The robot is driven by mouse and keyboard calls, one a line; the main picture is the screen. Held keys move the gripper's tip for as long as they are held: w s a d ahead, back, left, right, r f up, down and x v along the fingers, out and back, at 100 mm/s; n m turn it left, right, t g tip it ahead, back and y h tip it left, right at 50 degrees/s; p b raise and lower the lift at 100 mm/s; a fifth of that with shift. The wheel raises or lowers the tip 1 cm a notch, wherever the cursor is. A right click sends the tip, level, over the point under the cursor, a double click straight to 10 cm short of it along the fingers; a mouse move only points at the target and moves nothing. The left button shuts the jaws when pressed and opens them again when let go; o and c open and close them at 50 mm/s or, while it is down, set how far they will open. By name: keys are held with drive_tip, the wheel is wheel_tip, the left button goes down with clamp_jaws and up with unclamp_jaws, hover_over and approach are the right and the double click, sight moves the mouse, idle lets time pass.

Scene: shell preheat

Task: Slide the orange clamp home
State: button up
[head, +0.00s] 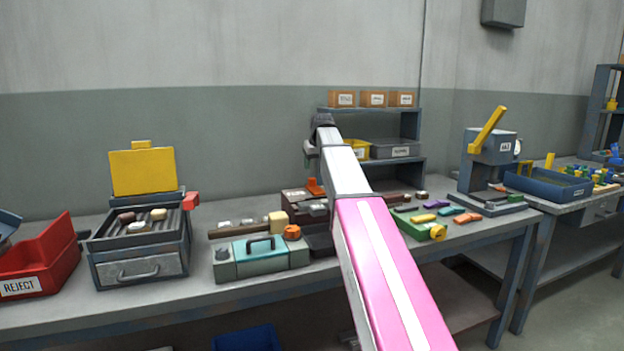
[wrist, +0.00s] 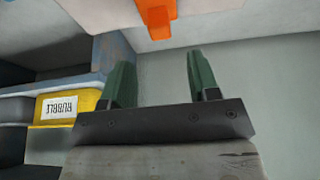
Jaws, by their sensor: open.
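The orange clamp (head: 315,187) stands on a dark fixture (head: 296,197) on the bench, just left of my arm. In the wrist view, an orange piece (wrist: 157,16), which looks like the clamp, shows at the top edge, partly cut off. My gripper (wrist: 160,72) is open, with its two green fingers apart and nothing between them. The orange piece lies beyond the fingertips, apart from them. In the head view, my arm hides part of the bench beside the fixture, and the fingers are too small to make out.
A teal box (head: 261,259) with an orange knob stands in front of the fixture. A grey shelf (head: 408,161) with a yellow bin (head: 357,149) stands behind. A grill-like unit (head: 140,266) and a red reject bin (head: 44,264) are left. A press (head: 490,150) is right.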

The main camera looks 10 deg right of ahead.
sight(315, 189)
drive_tip(key=x, duration=0.7)
drive_tip(key=shift+f, duration=0.2)
clamp_jaws()
drive_tip(key=s, duration=0.3)
drive_tip(key=s+d, duration=0.1)
drive_tip(key=s, duration=0.1)
unclamp_jaws()
